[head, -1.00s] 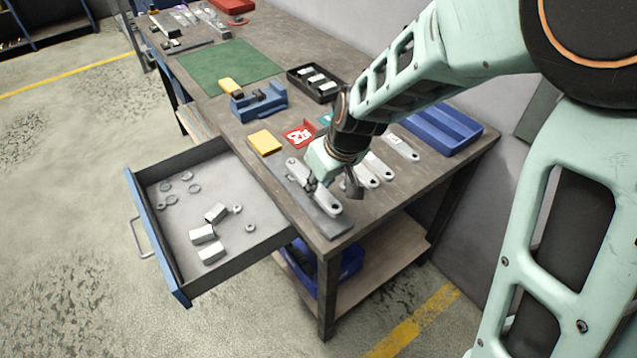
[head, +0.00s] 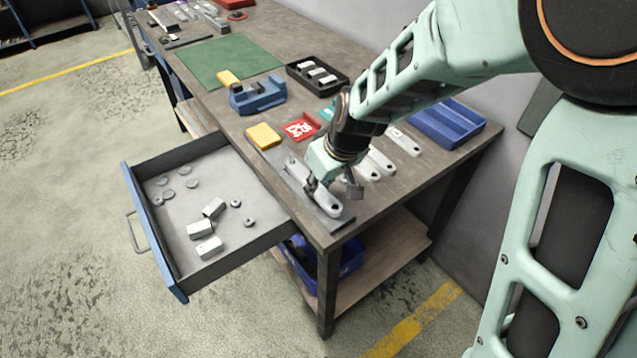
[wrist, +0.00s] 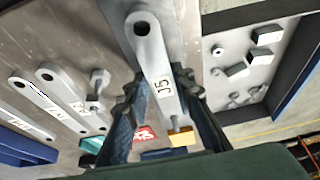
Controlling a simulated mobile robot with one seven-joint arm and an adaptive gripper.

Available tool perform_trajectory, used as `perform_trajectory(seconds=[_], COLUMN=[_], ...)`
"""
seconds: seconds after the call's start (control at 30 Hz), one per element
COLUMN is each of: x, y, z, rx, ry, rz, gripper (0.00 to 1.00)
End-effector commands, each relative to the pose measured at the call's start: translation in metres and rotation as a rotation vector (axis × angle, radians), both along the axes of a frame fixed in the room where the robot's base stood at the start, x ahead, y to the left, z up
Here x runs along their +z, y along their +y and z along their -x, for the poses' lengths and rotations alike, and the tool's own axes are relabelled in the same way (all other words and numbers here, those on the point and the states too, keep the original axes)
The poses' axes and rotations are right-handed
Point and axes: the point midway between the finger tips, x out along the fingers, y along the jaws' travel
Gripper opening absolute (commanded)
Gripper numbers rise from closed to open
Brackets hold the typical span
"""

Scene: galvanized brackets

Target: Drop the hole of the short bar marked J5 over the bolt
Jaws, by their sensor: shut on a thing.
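The short bar marked J5 (wrist: 155,62) is pale grey with rounded ends and an open hole near its upper end in the wrist view. My gripper (wrist: 161,95) is shut on the bar's sides, with the label readable between the fingers. In the head view my gripper (head: 314,186) holds the bar (head: 331,207) over a long grey plate (head: 340,223) near the table's front corner. I cannot tell whether bar and plate touch. A small grey round-headed piece (wrist: 98,78) shows left of the bar in the wrist view; I cannot tell if it is the bolt.
Other pale labelled bars (head: 403,141) lie right of my gripper. A blue tray (head: 447,124) is at right. The open drawer (head: 160,245) at left holds loose parts.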

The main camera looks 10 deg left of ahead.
Motion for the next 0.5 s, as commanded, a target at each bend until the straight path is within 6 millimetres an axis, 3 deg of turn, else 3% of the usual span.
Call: perform_trajectory(seconds=[0.5], x=[-0.0071], y=[0.0003], z=[-0.0004], rx=[0.000], ry=[-0.001], rz=[-0.001], gripper=[0.00])
